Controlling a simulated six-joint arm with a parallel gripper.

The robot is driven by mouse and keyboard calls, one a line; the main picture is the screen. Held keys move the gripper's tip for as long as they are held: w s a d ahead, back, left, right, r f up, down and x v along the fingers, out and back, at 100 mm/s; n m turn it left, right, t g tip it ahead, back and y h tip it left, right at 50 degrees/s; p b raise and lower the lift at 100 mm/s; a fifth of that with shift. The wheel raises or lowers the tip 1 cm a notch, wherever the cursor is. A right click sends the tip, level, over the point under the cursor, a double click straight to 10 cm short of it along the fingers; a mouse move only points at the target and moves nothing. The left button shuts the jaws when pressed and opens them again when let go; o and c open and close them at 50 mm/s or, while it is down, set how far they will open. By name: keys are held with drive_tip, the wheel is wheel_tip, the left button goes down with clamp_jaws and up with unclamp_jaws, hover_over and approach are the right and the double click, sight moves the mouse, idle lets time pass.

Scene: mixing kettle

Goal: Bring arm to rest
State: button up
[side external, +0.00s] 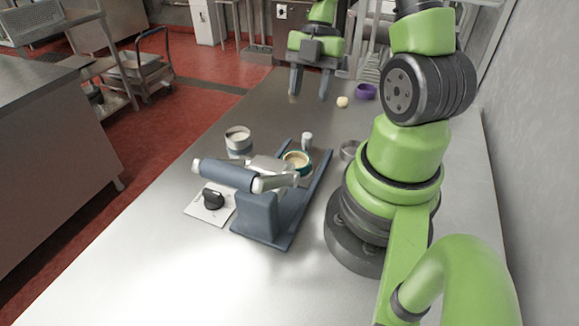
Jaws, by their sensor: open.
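My gripper (309,84) hangs above the far part of the metal table (215,285). Its two grey fingers point down and are apart, with nothing seen between them. My green arm stands at the right of the table. The mixer (262,205), grey-blue with its head lying level, stands mid-table, well nearer the camera than my gripper. A bowl (297,158) with a pale filling and a teal rim sits on the mixer's base frame.
A pot (238,140) with white contents stands left of the mixer. A black knob (213,198) sits on a pale plate. A small yellowish lump (342,102) and a purple ring-shaped dish (366,92) lie right of my gripper. A metal ring (349,150) is near my arm's base. The front table is clear.

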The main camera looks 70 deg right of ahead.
drive_tip(key=shift+r, duration=0.9)
drive_tip(key=shift+w, duration=0.1)
drive_tip(key=w+a+r+m+t+h, duration=0.3)
drive_tip(key=w+r+m+t+h, duration=0.6)
drive_tip(key=r, duration=0.7)
drive_tip(key=s+a+m+g+y, duration=0.1)
drive_tip(key=s+a+m+y, duration=0.5)
drive_tip(key=s+a+m, duration=0.6)
drive_tip(key=shift+a+f+m, duration=0.4)
drive_tip(key=shift+a, duration=0.2)
